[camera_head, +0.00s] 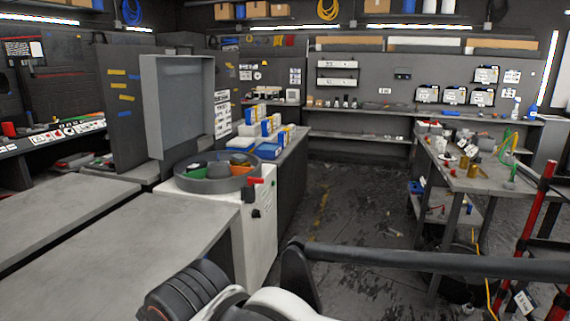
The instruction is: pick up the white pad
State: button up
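I cannot pick out the white pad with certainty. A small white block (240,144) lies on the bench behind the round tray, beside blue-and-white boxes (268,130), but it is too small to tell what it is. My arm crosses the lower right of the view as a dark tube, with white and dark joints at the bottom centre. My gripper is outside the picture.
A round tray (192,186) with coloured compartments sits on a white cabinet (262,230) with a red handle. Grey tables (120,260) fill the left. A cluttered workbench (482,186) stands at right. The floor (345,205) between is mostly clear.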

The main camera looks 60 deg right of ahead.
aim_at(240, 158)
jog(key=z, duration=1.45)
